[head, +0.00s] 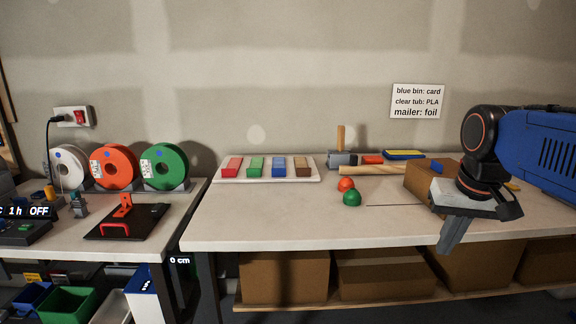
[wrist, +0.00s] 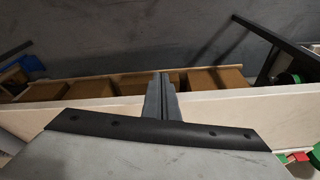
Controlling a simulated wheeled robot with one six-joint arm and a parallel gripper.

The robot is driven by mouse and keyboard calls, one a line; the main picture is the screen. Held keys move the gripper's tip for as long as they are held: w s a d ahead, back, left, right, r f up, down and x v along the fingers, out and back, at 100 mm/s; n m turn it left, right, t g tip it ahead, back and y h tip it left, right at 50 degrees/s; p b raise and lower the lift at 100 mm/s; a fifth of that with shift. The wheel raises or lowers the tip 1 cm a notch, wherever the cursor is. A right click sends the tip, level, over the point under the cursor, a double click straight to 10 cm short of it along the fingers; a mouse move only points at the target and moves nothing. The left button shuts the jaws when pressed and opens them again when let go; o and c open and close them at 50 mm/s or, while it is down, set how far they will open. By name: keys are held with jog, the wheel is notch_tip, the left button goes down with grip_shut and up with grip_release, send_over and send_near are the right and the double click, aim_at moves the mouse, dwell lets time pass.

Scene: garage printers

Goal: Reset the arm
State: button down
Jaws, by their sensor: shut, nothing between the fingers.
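My arm, blue and black, reaches in from the right of the head view. My gripper (head: 453,236) hangs in front of the right part of the workbench (head: 270,222), pointing down, with its fingers together and nothing between them. In the wrist view my gripper (wrist: 161,85) shows two grey fingers pressed together, over the bench's pale front edge. A cardboard box (head: 422,177) on the bench is partly hidden behind my gripper.
A red ball (head: 346,184) and a green ball (head: 352,198) lie on the bench near a mallet (head: 372,169). A white tray (head: 307,177) holds several coloured blocks. Cardboard boxes (head: 284,277) stand on the lower shelf. The bench's front middle is clear.

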jog(key=s+a+f+n+t, duration=0.1)
jog(key=s+a+f+n, duration=0.1)
jog(key=s+f, duration=0.8)
notch_tip(320, 180, down, 3)
jog(key=shift+s+a+f+t, duration=0.15)
jog(key=shift+s+a+t, duration=0.25)
jog(key=shift+a, duration=0.3)
